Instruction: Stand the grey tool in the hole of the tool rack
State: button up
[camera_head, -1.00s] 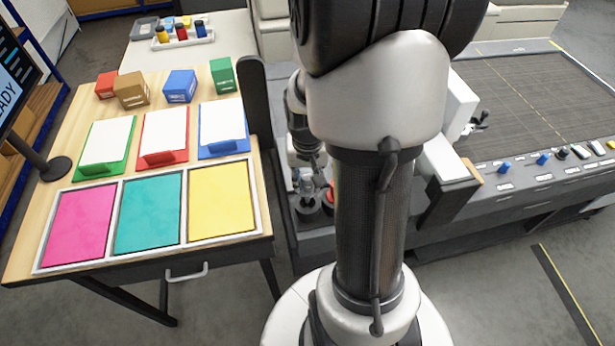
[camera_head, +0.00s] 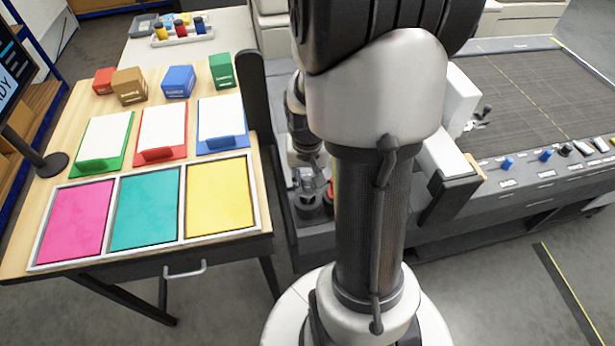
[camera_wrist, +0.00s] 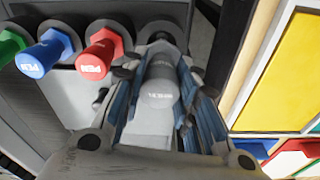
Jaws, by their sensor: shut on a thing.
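The grey tool (camera_wrist: 160,92) is between the blue-padded fingers of my gripper (camera_wrist: 158,76) in the wrist view, its labelled end towards the camera. My gripper is shut on it. The tool rack (camera_wrist: 85,25) has round dark collars in a row. A green tool (camera_wrist: 10,46), a blue tool (camera_wrist: 40,56) and a red tool (camera_wrist: 98,56) stand in it, left of my gripper. A dark collar (camera_wrist: 160,27) shows just beyond the grey tool. I cannot tell whether the tool's far end is inside it. In the head view my arm hides most of the rack.
A wooden table (camera_head: 65,165) with pink, teal and yellow panels, paper holders and small boxes stands at the left. A conveyor-like machine (camera_head: 540,100) with knobs is at the right. In the wrist view, the table's side is close on the right of my gripper.

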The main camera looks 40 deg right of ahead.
jog(key=shift+f+b, duration=1.35)
jog(key=shift+f, duration=0.35)
jog(key=o, duration=1.2)
jog(key=shift+c, duration=0.2)
jog(key=shift+r, duration=0.15)
jog(key=r, duration=0.7)
jog(key=s+a+r, duration=0.1)
jog(key=r, duration=0.3)
jog(key=shift+r, duration=0.35)
